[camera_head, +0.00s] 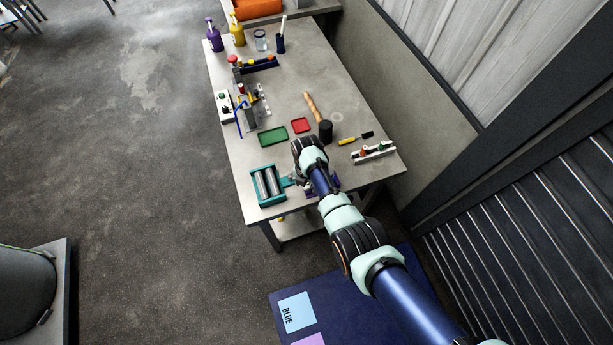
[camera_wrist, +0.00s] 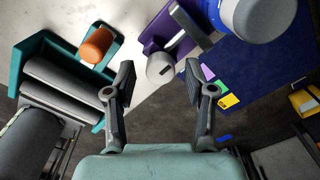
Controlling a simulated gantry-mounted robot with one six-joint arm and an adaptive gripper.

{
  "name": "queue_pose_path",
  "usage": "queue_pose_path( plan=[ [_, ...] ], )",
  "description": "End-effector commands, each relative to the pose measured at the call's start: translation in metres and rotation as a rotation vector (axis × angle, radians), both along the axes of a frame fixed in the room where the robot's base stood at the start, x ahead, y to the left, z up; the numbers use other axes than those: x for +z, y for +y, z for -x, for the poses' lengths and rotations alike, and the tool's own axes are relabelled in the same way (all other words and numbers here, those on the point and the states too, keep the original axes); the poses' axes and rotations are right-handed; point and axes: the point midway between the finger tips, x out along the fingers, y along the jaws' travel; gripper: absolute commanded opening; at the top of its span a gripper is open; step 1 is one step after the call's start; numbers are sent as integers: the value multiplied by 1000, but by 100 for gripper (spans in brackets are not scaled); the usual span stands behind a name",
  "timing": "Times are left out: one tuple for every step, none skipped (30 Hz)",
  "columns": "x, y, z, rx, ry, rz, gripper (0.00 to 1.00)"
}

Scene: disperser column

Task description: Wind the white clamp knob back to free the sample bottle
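In the wrist view the white clamp knob (camera_wrist: 160,70), a pale round knob with a dark mark on its face, shows between my fingertips. It sits on a purple clamp frame (camera_wrist: 155,28) with a grey bar. My gripper (camera_wrist: 159,78) is open, with a clear gap on each side of the knob; how far the fingertips are from it in depth I cannot tell. In the head view my arm hides the knob, and only bits of the purple frame (camera_head: 335,181) show.
A teal roller unit (camera_wrist: 62,62) with an orange knob (camera_wrist: 97,45) stands close to the left of my gripper; it also shows in the head view (camera_head: 268,186). A green tray (camera_head: 272,136), a red tray (camera_head: 300,125) and a mallet (camera_head: 325,130) lie farther back on the table.

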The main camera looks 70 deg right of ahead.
Motion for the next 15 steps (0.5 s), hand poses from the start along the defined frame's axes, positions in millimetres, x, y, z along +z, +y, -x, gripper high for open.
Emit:
queue_pose_path(
  plan=[
    [0, 0, 0, 0, 0, 0, 55],
    [-1, 0, 0, 0, 0, 0, 55],
    [-1, 0, 0, 0, 0, 0, 55],
    [-1, 0, 0, 0, 0, 0, 55],
    [-1, 0, 0, 0, 0, 0, 55],
    [-1, 0, 0, 0, 0, 0, 55],
    [0, 0, 0, 0, 0, 0, 55],
    [1, 0, 0, 0, 0, 0, 55],
    [4, 0, 0, -1, -1, 1, 55],
    [7, 0, 0, -1, -1, 2, 55],
    [12, -1, 0, -1, -2, 2, 55],
    [19, -1, 0, 0, -3, 3, 55],
    [25, -1, 0, 0, -4, 4, 55],
    [32, -1, -1, 0, -4, 4, 55],
    [43, -1, -1, 0, -4, 4, 55]
  ],
)
